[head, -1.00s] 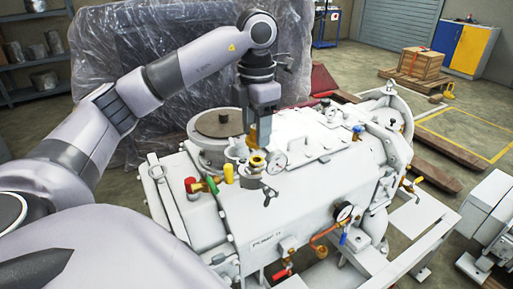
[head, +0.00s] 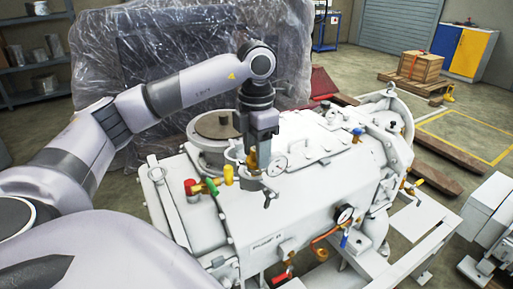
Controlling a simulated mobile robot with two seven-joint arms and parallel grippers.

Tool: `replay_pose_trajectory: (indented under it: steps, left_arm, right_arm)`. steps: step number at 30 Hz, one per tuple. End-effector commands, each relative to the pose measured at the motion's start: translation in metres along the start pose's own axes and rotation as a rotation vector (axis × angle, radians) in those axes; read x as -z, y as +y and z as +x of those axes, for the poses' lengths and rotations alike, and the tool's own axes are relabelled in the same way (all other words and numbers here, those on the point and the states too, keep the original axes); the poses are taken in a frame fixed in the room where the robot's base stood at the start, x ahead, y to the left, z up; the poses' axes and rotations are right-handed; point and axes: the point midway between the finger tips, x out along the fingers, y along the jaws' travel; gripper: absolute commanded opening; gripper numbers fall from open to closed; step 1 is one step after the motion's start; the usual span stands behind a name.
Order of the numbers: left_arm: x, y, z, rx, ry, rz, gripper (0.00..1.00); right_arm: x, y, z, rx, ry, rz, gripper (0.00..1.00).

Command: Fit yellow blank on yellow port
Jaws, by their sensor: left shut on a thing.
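My left gripper (head: 258,154) points straight down over the top left part of the white vacuum pump (head: 310,190). It is shut on the yellow blank (head: 251,161), of which only a small gold-yellow part shows beside the fingers. The blank is right at the small flanged pipe end with the clamp handles, where the yellow port is. The port itself is now hidden behind the gripper and the blank. I cannot tell whether the blank touches the port or is seated on it. My right gripper is out of view.
A red-capped valve (head: 190,186) and a yellow cap (head: 228,174) stand close left of the gripper. A large round flange (head: 218,124) is just behind. A gauge (head: 344,213) sits at the pump's front right. Plastic-wrapped equipment (head: 180,45) stands behind.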

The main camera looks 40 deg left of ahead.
Motion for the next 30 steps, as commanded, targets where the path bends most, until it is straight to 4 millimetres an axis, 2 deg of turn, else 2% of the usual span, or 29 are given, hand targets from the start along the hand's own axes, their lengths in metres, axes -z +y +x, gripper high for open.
replay_pose_trajectory:
  steps: [1,3,12,16,20,24,30]
  left_arm:
    - [0.0,0.0,0.001,0.0,0.0,0.0,0.5]
    - [0.0,0.0,0.001,0.0,0.0,0.001,0.72]
    - [0.0,0.0,-0.001,0.0,-0.001,0.0,0.72]
    - [0.0,0.0,-0.01,0.0,-0.002,0.0,0.72]
    - [-0.002,0.0,-0.029,-0.001,-0.007,0.0,0.72]
    - [-0.001,0.0,-0.064,-0.001,-0.006,0.0,0.72]
    - [-0.001,0.0,-0.103,-0.002,-0.004,0.0,0.72]
  right_arm:
    - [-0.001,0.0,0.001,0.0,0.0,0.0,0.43]
    - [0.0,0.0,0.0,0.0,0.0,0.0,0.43]
    - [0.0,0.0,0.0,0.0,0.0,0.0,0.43]
    - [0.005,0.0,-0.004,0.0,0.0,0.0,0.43]
    - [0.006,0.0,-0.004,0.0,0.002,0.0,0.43]
    - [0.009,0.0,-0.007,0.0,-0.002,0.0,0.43]
    - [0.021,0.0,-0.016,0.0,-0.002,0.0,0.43]
